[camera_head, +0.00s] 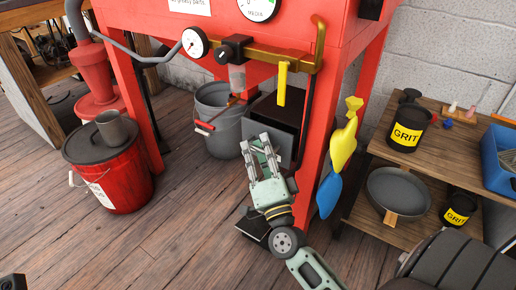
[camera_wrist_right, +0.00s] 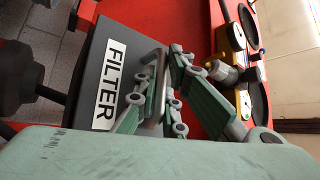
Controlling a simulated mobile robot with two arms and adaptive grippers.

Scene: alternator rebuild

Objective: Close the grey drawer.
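The grey drawer's front panel (camera_wrist_right: 97,85), labelled FILTER, fills the left of the right wrist view, with a metal bar handle (camera_wrist_right: 159,88). In the head view, the drawer front (camera_head: 286,141) shows partly behind my right gripper, below a dark box (camera_head: 279,112) under the red cabinet. How far out the drawer stands is hard to tell. My right gripper (camera_head: 257,142) is at the drawer front. In the wrist view, its fingers (camera_wrist_right: 158,75) are apart, close around the handle; contact is unclear. My left gripper is not recognisable in view.
The red cabinet's leg (camera_head: 316,118), with yellow and blue pieces (camera_head: 343,143) on it, stands just right of my gripper. A grey bucket (camera_head: 222,138) is to the left. A shelf (camera_head: 384,152) with GRIT tins is to the right. The floor (camera_head: 185,215) at front left is clear.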

